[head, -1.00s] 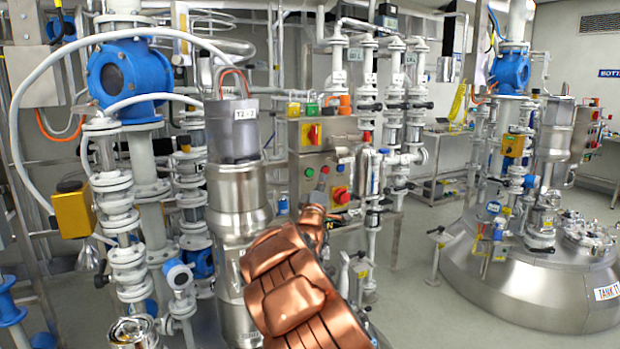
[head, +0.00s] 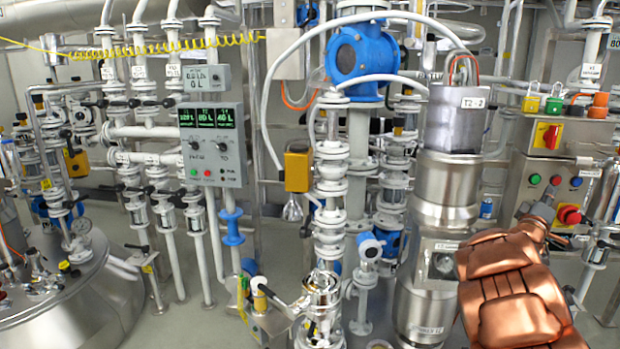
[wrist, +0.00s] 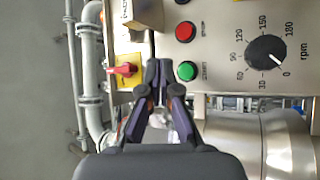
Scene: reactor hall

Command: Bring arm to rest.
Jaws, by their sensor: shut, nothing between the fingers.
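My gripper (wrist: 158,78) shows in the wrist view with its dark fingers shut together at the tips, nothing between them. It is in front of a steel control panel (wrist: 218,52) with a red button (wrist: 185,32), a green button (wrist: 186,71) and a black rpm dial (wrist: 266,56). I cannot tell whether the fingertips touch the panel. In the head view my copper-coloured arm (head: 510,290) reaches up from the lower right, bent toward the control box at the right. The gripper's fingers cannot be made out clearly there.
A steel control box (head: 545,165) with a red knob stands at the right, behind my arm. A motor column (head: 455,120) is close to the arm's left. Valve piping (head: 332,170) fills the middle. A grey display panel (head: 215,145) and a tank (head: 75,310) are at left.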

